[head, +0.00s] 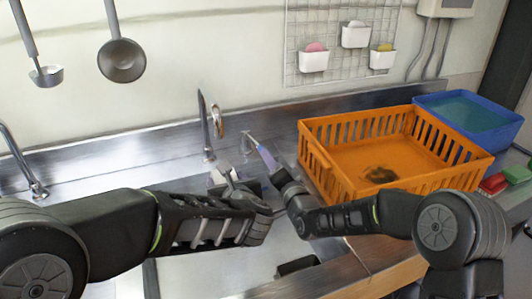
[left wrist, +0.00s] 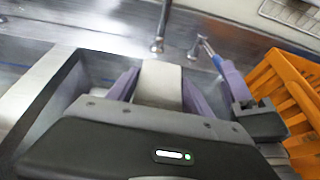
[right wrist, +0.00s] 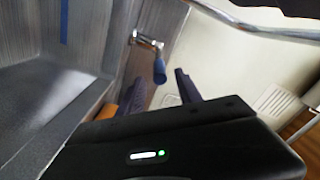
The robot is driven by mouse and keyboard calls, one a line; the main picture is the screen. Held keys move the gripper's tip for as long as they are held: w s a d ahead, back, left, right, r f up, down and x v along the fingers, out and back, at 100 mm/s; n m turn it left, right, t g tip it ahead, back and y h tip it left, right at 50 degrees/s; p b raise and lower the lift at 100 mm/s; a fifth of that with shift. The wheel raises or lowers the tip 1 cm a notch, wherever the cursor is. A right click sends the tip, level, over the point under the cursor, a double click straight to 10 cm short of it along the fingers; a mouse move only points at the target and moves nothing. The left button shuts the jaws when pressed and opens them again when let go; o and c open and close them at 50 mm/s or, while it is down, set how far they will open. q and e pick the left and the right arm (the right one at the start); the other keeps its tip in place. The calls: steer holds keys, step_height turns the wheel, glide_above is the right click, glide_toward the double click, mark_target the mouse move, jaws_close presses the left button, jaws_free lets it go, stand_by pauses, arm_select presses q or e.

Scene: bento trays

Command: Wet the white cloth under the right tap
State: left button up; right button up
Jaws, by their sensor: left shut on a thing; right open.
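The right tap (head: 206,125) stands at the back of the sink with its spout over the basin. My left gripper (head: 228,180) is shut on the white cloth (left wrist: 158,85), which is pinched between its purple fingers. In the left wrist view the right tap's spout end (left wrist: 157,45) is just beyond the cloth; no water is visible. A lever with a blue handle (right wrist: 159,70) sits beside the tap. My right gripper (right wrist: 161,90) is open, its fingers close to the handle; I cannot tell whether they touch it.
An orange crate (head: 400,185) stands right of the sink, close to my right arm. A blue bin (head: 470,98) is behind it. Another tap (head: 20,165) is at the left. Ladles (head: 121,60) hang on the wall. My two grippers are close together over the basin.

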mark_target(256, 143)
steer(key=x, duration=0.5)
steer(key=shift+w, duration=0.1)
jaws_close()
stand_by(0.3)
stand_by(1.0)
